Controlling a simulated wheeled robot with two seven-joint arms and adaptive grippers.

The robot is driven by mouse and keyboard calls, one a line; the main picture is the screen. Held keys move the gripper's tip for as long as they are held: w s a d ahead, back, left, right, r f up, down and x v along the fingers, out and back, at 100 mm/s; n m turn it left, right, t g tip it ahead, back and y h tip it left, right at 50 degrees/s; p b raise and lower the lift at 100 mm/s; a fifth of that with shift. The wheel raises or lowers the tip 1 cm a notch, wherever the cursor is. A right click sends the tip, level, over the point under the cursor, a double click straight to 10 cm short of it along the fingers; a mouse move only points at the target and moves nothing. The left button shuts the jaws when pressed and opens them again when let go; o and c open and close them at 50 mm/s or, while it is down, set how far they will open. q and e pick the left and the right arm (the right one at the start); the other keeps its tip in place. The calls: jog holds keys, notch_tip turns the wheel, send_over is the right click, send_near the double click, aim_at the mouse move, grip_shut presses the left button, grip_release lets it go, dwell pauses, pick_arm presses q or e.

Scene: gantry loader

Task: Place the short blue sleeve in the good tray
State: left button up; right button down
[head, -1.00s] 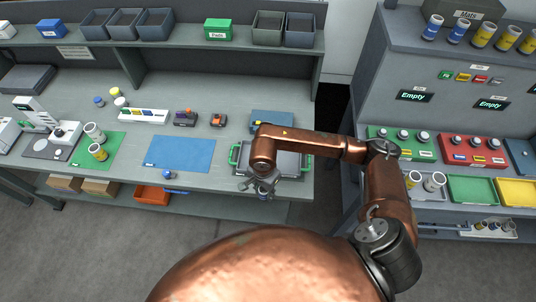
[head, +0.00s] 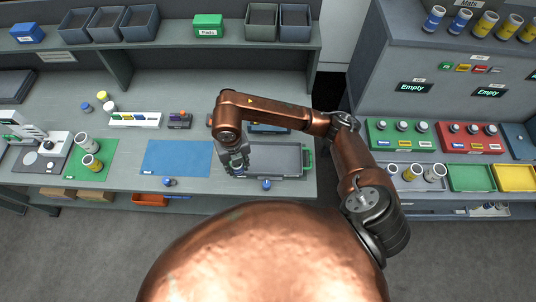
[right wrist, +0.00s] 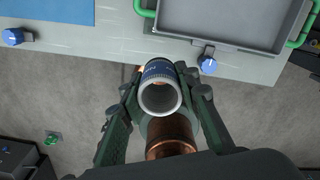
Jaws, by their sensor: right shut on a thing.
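My right gripper (head: 237,163) is over the bench, at the left end of a grey tray with green handles (head: 290,158). In the right wrist view my right gripper (right wrist: 160,100) is shut on a short sleeve (right wrist: 160,88) with a blue band and a pale grey rim, its open end facing the camera. In the head view the sleeve is hard to make out at the fingers. The tray also shows in the right wrist view (right wrist: 225,22), beyond the sleeve, and looks empty. I cannot read any label naming it the good tray. My left gripper is not in view.
A blue mat (head: 177,158) lies left of the tray. Blue knobs (head: 267,184) sit along the bench front. A green mat with sleeves (head: 92,160) is farther left. The right station has a green tray (head: 470,178) and a yellow tray (head: 515,177).

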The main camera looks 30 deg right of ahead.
jog(key=m+p, duration=0.1)
jog(key=p, duration=0.2)
send_near(271, 166)
jog(key=shift+s+a+f, duration=0.1)
jog(key=shift+a+f, duration=0.55)
jog(key=shift+a, duration=0.25)
jog(key=shift+d+f, duration=0.55)
jog(key=shift+f, duration=0.15)
jog(key=f+p, duration=0.1)
jog(key=f, duration=0.2)
jog(key=shift+d, duration=0.2)
jog(key=shift+f, duration=0.25)
jog(key=shift+f, duration=0.1)
jog(key=c, duration=1.5)
grip_release()
jog(key=shift+o, duration=0.2)
